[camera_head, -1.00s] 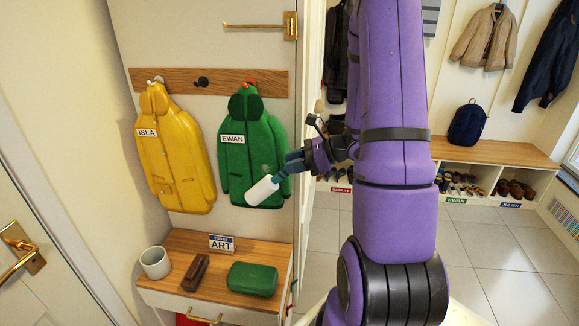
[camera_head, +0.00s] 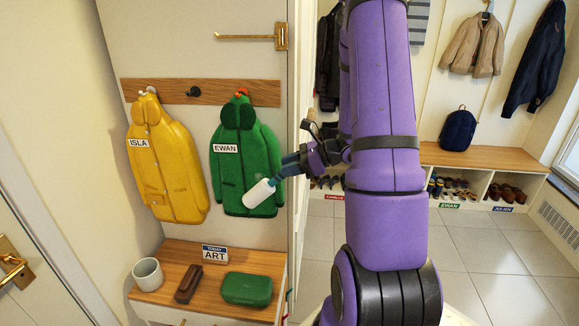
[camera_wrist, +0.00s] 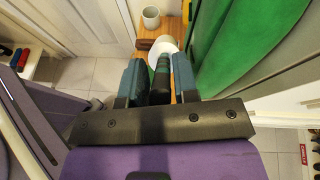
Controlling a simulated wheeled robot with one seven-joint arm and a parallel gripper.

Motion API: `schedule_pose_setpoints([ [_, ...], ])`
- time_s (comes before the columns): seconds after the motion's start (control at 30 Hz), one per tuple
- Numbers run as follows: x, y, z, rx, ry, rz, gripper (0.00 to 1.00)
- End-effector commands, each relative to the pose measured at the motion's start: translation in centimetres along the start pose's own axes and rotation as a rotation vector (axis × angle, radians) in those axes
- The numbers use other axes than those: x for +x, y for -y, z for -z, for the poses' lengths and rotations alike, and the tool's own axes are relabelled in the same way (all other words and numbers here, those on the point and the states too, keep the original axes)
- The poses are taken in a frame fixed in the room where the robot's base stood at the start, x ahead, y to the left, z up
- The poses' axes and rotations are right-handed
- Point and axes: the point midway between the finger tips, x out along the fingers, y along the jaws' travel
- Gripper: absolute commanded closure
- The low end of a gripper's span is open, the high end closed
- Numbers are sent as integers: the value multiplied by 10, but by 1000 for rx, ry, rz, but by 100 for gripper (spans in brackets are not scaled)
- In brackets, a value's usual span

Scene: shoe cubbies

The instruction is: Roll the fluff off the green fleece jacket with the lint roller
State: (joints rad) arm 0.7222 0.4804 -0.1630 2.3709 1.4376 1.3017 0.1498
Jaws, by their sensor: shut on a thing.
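The green fleece jacket (camera_head: 240,165) labelled EWAN hangs from an orange-topped peg on the wall board, and its edge also shows in the wrist view (camera_wrist: 235,45). My gripper (camera_head: 290,166) is shut on the dark handle of the lint roller (camera_wrist: 160,82). The white roller head (camera_head: 258,193) lies over the jacket's lower right front in the head view. I cannot tell whether it touches the cloth. I cannot make out fluff on the jacket now; the roller hides part of the lower front.
A yellow jacket (camera_head: 168,165) labelled ISLA hangs close on the left. The wall panel's edge is beside my gripper.

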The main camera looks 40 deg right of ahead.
Motion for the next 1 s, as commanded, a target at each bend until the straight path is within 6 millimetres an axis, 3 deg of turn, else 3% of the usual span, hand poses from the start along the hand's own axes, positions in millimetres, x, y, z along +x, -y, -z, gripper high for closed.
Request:
schedule_pose_setpoints([
  [1.0,-1,16,3,-1,0,0,91],
])
